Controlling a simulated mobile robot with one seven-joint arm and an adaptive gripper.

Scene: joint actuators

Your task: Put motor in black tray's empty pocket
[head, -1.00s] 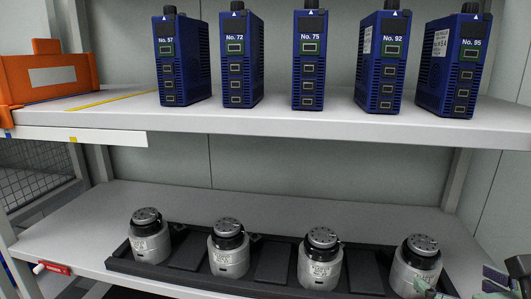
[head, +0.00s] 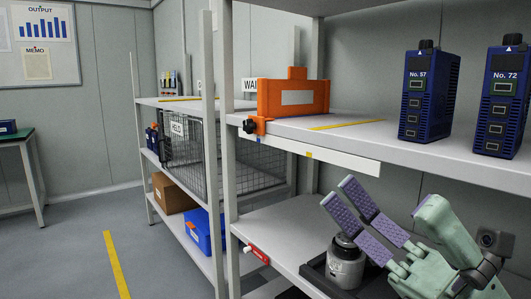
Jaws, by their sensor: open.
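A silver motor with a dark top (head: 345,268) stands upright in the black tray (head: 314,271) on the lower shelf, at the bottom right of the head view. My gripper (head: 355,210), with purple finger pads and pale green links, is open above and just in front of this motor in the picture. Its fingers point up and left with nothing between them. I cannot tell how far the fingers are from the motor in depth. The rest of the tray is hidden behind my gripper or out of view, and no empty pocket shows.
An orange box (head: 292,98) and blue units, No. 57 (head: 428,95) and No. 72 (head: 502,100), stand on the upper shelf. A shelf post (head: 226,150) rises left of the tray. A second rack stands farther left, with clear floor (head: 75,255) before it.

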